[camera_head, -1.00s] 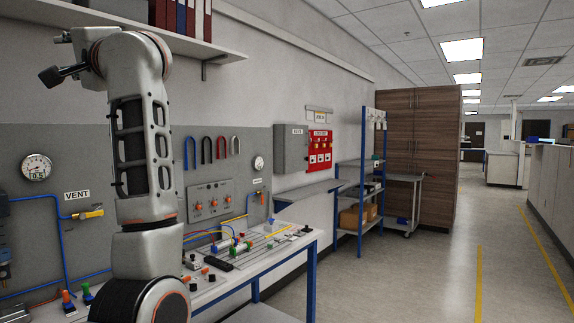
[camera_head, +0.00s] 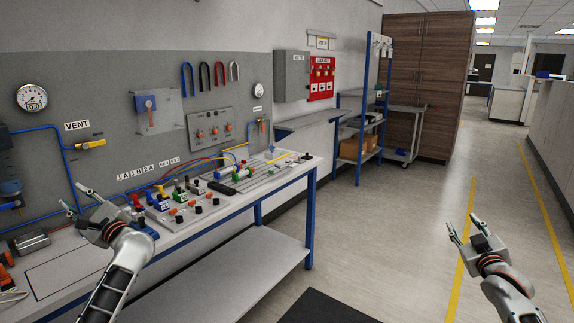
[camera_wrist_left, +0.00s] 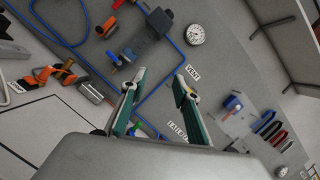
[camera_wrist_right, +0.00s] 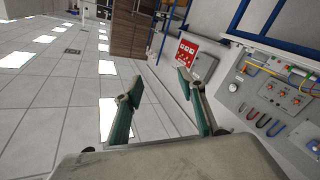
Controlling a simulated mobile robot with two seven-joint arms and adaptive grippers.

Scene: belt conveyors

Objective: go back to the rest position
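My left gripper (camera_head: 80,202) is over the left part of the workbench (camera_head: 190,262) in the head view. Its two fingers stand apart with nothing between them, also in the left wrist view (camera_wrist_left: 158,88). My right gripper (camera_head: 461,230) is over the open floor at the right in the head view. Its fingers are apart and empty in the right wrist view (camera_wrist_right: 160,82). Neither gripper touches anything that I can see.
The grey wall panel (camera_head: 100,110) carries a gauge (camera_head: 32,97), a VENT valve (camera_head: 90,144) and blue tubing. Connectors and a control board (camera_head: 185,205) sit on the bench. A blue-post shelf (camera_head: 363,110) and brown cabinet (camera_head: 430,75) stand behind. The floor (camera_head: 400,230) at the right is clear.

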